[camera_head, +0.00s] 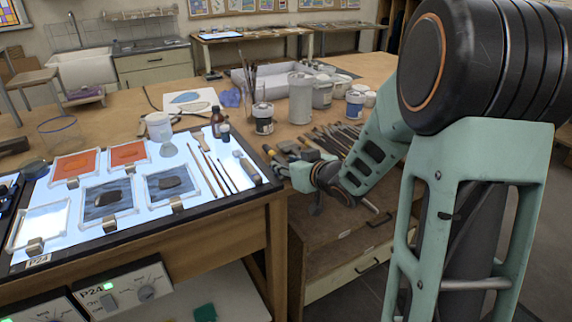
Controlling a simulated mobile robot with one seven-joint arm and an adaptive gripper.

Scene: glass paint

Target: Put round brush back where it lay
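Several long thin brushes lie side by side on the right part of the lit glass panel (65,240). They include a long brown-handled one (202,172) and a thinner dark one (226,178). I cannot tell which is the round brush. My gripper (283,168) is beyond the panel's right edge, low over the wooden table's near edge and to the right of these brushes. It is small and partly mixed with dark, yellow-banded tools behind it. I cannot make out its fingertips clearly or any brush between them.
A short block-like tool (246,167) lies at the panel's right edge. Dark bottles (217,122), a jar of brushes (263,118) and several tins stand behind. More brushes (335,137) lie in a row on the table. Framed glass pieces (108,199) cover the panel's left.

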